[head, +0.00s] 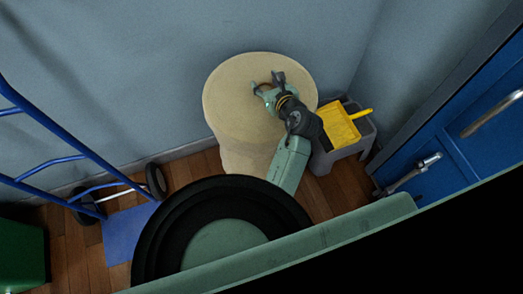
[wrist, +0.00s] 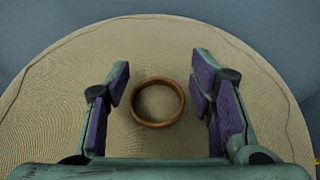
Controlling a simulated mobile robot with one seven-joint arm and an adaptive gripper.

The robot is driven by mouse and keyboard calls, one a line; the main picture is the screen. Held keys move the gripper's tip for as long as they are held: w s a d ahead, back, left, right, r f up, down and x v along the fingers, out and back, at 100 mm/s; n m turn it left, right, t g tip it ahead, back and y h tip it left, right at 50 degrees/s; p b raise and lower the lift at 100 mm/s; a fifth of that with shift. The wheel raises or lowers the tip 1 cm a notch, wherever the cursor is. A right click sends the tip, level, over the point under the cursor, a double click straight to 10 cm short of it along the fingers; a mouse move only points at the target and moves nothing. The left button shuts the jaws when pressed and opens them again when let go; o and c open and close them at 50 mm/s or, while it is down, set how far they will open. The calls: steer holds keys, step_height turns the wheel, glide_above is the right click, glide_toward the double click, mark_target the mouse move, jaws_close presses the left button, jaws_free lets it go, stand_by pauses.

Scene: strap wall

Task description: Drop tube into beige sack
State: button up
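A beige round-topped thing (head: 236,102), seemingly the beige sack, stands against the wall. Its woven top with a curved seam fills most of the wrist view (wrist: 60,95); no opening shows in it. A brown ring-shaped piece (wrist: 158,123), possibly the tube seen end-on, appears over this top, with beige weave visible through its middle. In the head view it is a small brown arc, partly hidden by my gripper (head: 267,84). My gripper (wrist: 160,88) is open, its purple-padded fingers on either side of the ring with gaps to it. I cannot tell whether the ring touches the beige top.
A grey bucket with a yellow wringer (head: 340,124) stands close right of the beige thing. A blue hand truck (head: 75,155) is at left, a green bin (head: 22,252) at lower left. Blue doors (head: 470,130) are at right. Some wooden floor (head: 190,178) is clear.

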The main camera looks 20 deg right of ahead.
steer(key=o, duration=0.3)
steer(key=v, duration=1.2)
stand_by(0.3)
